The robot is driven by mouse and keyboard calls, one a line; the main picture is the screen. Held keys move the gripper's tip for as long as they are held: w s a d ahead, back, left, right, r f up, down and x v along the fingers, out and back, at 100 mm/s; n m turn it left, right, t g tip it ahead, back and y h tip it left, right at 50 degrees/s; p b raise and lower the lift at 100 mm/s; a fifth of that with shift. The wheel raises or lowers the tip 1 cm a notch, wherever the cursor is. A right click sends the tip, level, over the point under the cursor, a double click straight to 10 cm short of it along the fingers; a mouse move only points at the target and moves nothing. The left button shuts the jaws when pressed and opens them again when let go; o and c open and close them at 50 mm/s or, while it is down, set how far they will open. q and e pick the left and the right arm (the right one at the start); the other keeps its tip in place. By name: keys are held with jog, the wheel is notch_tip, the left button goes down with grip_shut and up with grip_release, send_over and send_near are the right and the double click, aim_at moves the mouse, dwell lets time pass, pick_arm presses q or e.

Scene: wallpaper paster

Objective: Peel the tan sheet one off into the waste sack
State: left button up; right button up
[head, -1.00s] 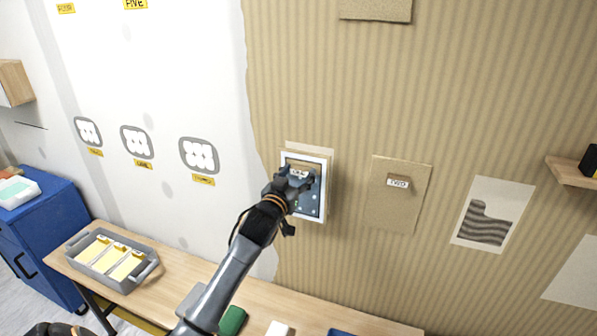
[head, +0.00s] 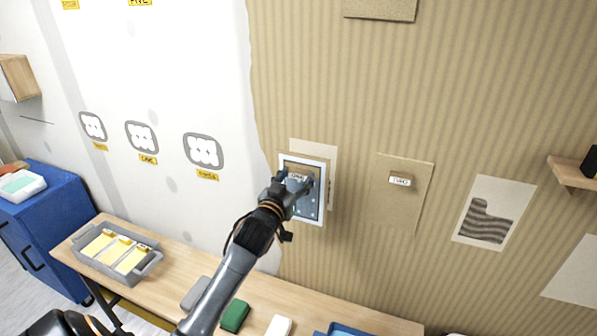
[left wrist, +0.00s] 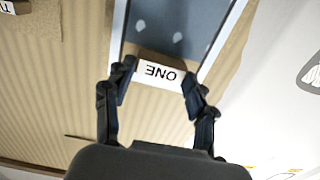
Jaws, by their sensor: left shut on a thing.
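My left gripper (head: 296,183) is shut on a tan tab labelled ONE (left wrist: 158,74), with a finger on each side of it. The tab is on a framed blue-grey panel (head: 313,205) with pale spots and a white border; its face is not tan. It also shows in the left wrist view (left wrist: 172,25). The panel stands off the wall, before a paler bare patch (head: 328,150). A tan sheet labelled TWO (head: 398,215) hangs to its right. No waste sack is in view. My right gripper is not in view.
A wooden bench (head: 190,258) runs below the wall, with a grey tray (head: 87,268) of yellow cards, a green block (head: 235,315) and a white block (head: 279,326). A blue cabinet (head: 45,225) stands at left. A small shelf (head: 573,172) juts out at right.

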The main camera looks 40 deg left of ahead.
pick_arm(q)
jog(key=shift+p+v, duration=0.7)
jog(key=shift+v, duration=1.4)
